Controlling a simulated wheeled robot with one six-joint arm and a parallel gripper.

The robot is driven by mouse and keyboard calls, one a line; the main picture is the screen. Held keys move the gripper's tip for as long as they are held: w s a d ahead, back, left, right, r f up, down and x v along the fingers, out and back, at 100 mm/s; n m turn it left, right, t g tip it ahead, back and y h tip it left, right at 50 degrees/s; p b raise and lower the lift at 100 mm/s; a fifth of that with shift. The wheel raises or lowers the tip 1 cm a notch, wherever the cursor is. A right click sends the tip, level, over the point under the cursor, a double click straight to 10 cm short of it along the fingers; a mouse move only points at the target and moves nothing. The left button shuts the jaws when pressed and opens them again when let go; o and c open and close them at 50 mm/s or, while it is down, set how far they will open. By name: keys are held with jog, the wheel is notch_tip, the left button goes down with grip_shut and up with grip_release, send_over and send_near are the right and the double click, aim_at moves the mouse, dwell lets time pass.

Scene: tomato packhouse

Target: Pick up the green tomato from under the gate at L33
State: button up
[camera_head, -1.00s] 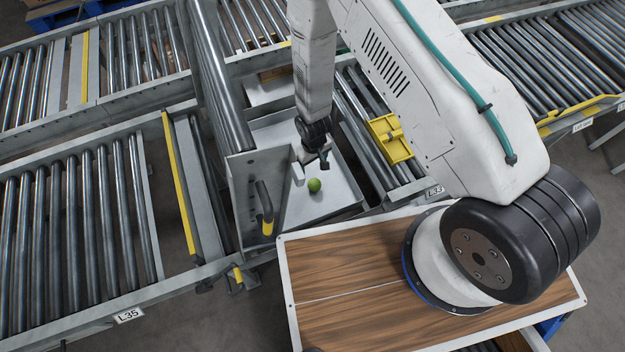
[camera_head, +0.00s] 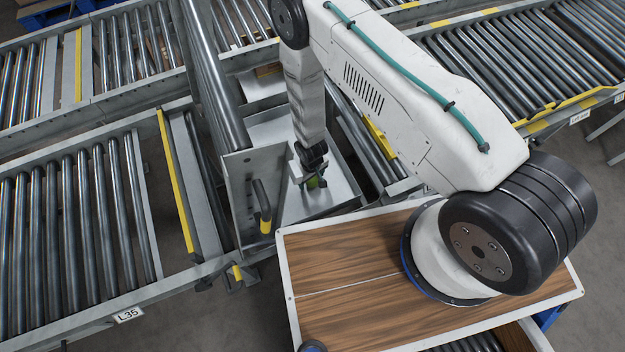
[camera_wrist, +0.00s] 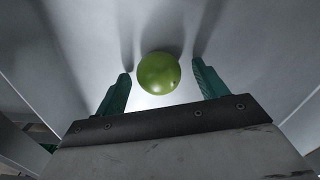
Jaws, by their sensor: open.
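The green tomato (camera_wrist: 158,74) sits on a pale grey sheet-metal surface, between and slightly beyond the two green fingertips of my gripper (camera_wrist: 161,72) in the wrist view. The fingers are spread wide, with a gap on each side of the tomato. In the head view my gripper (camera_head: 313,172) points down over the metal tray (camera_head: 340,185) and hides most of the tomato (camera_head: 317,183). The raised roller gate (camera_head: 216,85) stands tilted up just left of the tray, with a yellow-gripped handle (camera_head: 264,212) on its end plate.
Roller conveyors lie at left (camera_head: 75,230) and at upper right (camera_head: 520,60). The gate's steel end plate (camera_head: 240,190) stands close left of my gripper. A wood-topped board (camera_head: 340,270) is in front. A yellow bracket (camera_head: 378,140) is partly hidden behind my arm.

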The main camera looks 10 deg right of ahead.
jog(key=c, duration=0.8)
